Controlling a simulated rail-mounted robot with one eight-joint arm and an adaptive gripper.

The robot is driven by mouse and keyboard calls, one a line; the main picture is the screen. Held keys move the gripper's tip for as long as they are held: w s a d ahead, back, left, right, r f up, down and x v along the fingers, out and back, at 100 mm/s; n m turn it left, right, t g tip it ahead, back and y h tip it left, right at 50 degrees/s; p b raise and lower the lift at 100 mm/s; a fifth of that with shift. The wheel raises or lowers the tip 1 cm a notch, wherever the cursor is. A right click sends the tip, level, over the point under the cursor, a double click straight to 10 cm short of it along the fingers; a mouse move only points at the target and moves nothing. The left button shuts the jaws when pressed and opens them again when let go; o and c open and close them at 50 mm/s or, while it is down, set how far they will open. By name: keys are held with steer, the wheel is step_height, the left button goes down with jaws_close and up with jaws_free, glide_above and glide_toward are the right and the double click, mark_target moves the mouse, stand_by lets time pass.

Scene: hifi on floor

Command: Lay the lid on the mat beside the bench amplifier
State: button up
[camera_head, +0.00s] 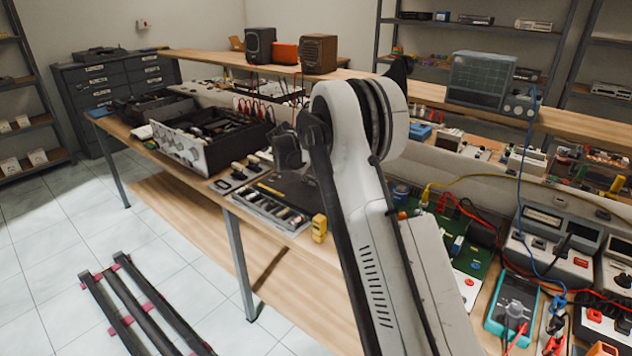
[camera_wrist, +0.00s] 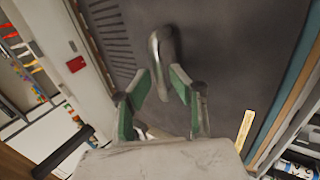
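A dark grey flat panel with vent slots, which looks like the lid (camera_wrist: 225,45), fills the middle of the wrist view. A curved metal handle (camera_wrist: 162,48) stands on it. My gripper (camera_wrist: 158,80) has green-padded fingers spread apart, with the handle between and just beyond the tips; a gap shows and I see no clear grip. In the head view a dark flat panel (camera_head: 308,188) lies on the bench, partly behind my arm. An open-topped unit, probably the bench amplifier (camera_head: 185,148), stands left of it. I cannot clearly make out the mat.
A yellow strip (camera_wrist: 245,130) lies by the panel's edge. A tray of small parts (camera_head: 262,208) and a yellow block (camera_head: 319,228) sit at the bench's front edge. Instruments and cables crowd the right side, including a teal multimeter (camera_head: 512,308). A shelf with speakers (camera_head: 319,54) runs behind.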

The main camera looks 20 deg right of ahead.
steer(key=s+a+r+m+t+y, duration=0.1)
steer(key=s+a+r, duration=0.4)
steer(key=s+r, duration=0.3)
steer(key=s+a+r+y, duration=0.1)
steer(key=s+a+r, duration=0.4)
steer(key=r, duration=0.4)
steer(key=s+a+r+m+t+y, duration=0.1)
steer(key=s+a+r, duration=0.1)
steer(key=s, duration=0.4)
steer(key=s+a+r, duration=0.1)
steer(key=s+r, duration=0.1)
steer(key=s, duration=0.5)
steer(key=s+a+f+m+t+y, duration=0.1)
steer(key=s+a+f, duration=0.15)
steer(key=s, duration=0.65)
steer(key=s+a+f+m+y, duration=0.1)
steer(key=s+a+f, duration=0.15)
steer(key=s, duration=0.55)
steer(key=s+a+f+m+t+y, duration=0.1)
steer(key=s+a, duration=0.2)
steer(key=s, duration=0.6)
step_height(320, 180, up, 9)
steer(key=p, duration=0.9)
steer(key=shift+w, duration=0.2)
